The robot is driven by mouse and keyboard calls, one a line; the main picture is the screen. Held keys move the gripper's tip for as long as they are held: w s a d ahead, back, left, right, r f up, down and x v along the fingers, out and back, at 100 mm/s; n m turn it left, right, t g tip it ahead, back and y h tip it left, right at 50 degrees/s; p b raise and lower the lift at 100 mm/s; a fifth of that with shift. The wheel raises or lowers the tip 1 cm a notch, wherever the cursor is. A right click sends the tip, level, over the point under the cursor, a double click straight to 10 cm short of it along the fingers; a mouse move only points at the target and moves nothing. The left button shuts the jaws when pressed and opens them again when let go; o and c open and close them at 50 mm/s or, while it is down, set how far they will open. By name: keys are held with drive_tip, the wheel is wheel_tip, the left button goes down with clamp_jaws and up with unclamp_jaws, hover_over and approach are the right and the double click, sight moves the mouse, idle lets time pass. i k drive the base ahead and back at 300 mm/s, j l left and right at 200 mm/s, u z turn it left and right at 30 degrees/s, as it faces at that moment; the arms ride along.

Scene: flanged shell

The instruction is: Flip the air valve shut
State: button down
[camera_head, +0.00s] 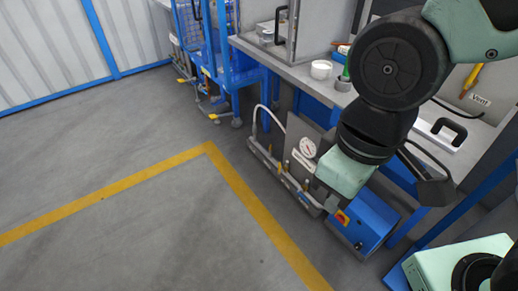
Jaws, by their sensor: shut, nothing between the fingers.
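A low grey unit stands on the floor in front of the bench, with a round white gauge (307,148) on its upright plate. Small brass-coloured fittings (286,166) stand along its front rail. I cannot tell for certain which part is the air valve, or how its handle is set. My arm comes down from the upper right, and its mint-green end section hangs over the right side of the unit. It hides part of the unit there.
A blue box (374,222) with a red-and-yellow switch stands right of the unit. The bench (296,74) behind holds a white cup (321,69) and a black-handled white piece (441,134). A blue frame (222,60) stands further left. Floor with yellow lines (150,176) is clear at left.

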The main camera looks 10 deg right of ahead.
sight(280, 171)
drive_tip(key=i+j, duration=0.3)
drive_tip(key=i, duration=0.2)
drive_tip(key=i+j+u, duration=0.1)
drive_tip(key=i+j, duration=0.5)
drive_tip(key=i, duration=0.35)
drive_tip(key=i+j+u, duration=0.1)
drive_tip(key=i+j, duration=0.2)
drive_tip(key=i, duration=0.2)
